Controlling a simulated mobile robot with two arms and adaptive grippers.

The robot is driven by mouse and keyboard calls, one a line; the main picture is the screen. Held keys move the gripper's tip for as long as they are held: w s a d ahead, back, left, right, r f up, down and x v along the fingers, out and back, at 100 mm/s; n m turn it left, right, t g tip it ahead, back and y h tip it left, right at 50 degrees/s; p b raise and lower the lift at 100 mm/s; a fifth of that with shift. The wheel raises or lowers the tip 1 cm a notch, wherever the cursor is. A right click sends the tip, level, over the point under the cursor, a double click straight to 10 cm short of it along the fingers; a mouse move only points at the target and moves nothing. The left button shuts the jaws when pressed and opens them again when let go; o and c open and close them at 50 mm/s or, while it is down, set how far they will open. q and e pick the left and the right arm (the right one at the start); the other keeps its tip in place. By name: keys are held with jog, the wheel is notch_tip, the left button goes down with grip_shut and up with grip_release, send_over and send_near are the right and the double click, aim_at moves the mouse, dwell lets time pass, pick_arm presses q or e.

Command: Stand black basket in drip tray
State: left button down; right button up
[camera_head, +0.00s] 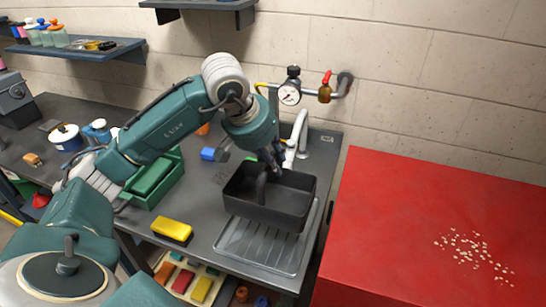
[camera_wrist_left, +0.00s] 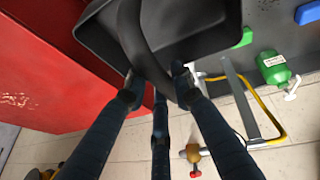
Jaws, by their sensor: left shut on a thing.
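The black basket (camera_head: 288,212) is an open box with a handle, and it appears roughly level over the back part of the drip tray (camera_head: 256,250). The drip tray is a ribbed grey metal tray at the counter's right end; its front part shows and the basket hides its back. I cannot tell whether the basket touches it. My left gripper (camera_head: 273,162) comes down from behind and is shut on the basket's handle. In the left wrist view the fingers (camera_wrist_left: 158,85) close around the curved handle (camera_wrist_left: 134,32). My right gripper is in neither view.
A faucet (camera_head: 300,130) stands just behind the basket. A gauge (camera_head: 289,94) and pipes are on the wall. A red surface (camera_head: 420,220) lies right of the counter. A green crate (camera_head: 154,188) and a yellow-black block (camera_head: 172,230) are left of the tray.

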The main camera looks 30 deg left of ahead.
pick_arm(q)
notch_tip(320, 180, down, 6)
jog(key=b, duration=0.5)
jog(key=shift+f, duration=0.25)
jog(key=shift+f+b, duration=0.6)
jog(key=shift+b, duration=0.2)
jog(key=shift+f+b, duration=0.5)
jog(key=c, duration=1.4)
grip_release()
